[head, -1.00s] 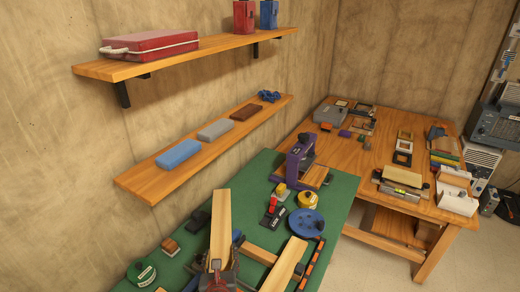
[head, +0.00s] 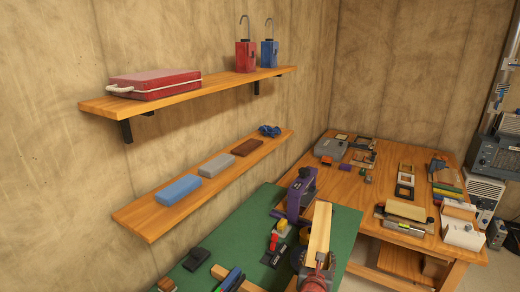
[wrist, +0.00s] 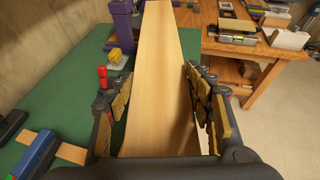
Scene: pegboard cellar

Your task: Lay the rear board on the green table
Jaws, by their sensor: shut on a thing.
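My gripper (head: 313,264) is shut on a long pale wooden board (head: 320,232). In the wrist view the board (wrist: 160,75) runs away from me between the two fingers. It is over the right part of the green table (head: 345,222); its height above the top is hard to tell. A second pale wooden piece (head: 249,286) lies on the green table at the lower edge, beside a blue-and-black tool (head: 229,280). It also shows at lower left in the wrist view (wrist: 68,152).
A purple tool (head: 301,193), a red-and-black tool (head: 273,250) and a black block (head: 196,259) stand on the green table. A cluttered wooden table (head: 385,185) adjoins behind. Two wall shelves (head: 205,88) (head: 150,220) hang at left. Open floor is at right.

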